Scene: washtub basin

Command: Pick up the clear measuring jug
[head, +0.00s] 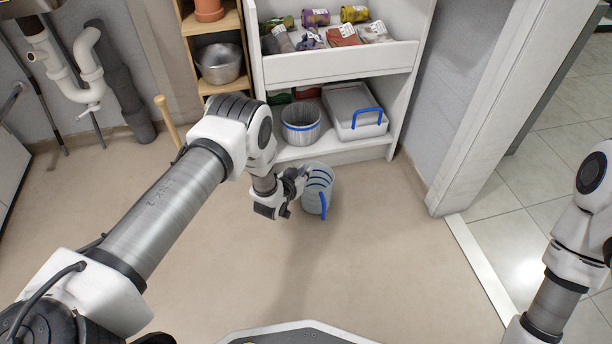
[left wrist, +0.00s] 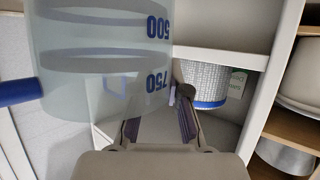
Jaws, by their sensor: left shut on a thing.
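The clear measuring jug (head: 318,186) is see-through with blue markings and a blue handle. It is in front of the low shelf in the head view, and the handle points toward me. In the left wrist view the jug (left wrist: 95,70) fills the upper left, with the numbers 500 and 750 upside down. My left gripper (head: 298,180) is at the jug's left side in the head view. In the left wrist view its fingers (left wrist: 158,118) are at the jug's rim end, shut on it. My right gripper is out of view; only part of the right arm shows.
A white shelf unit (head: 335,68) stands behind the jug. A metal pot (head: 220,64) is on a wooden shelf. The beige floor in front is clear.

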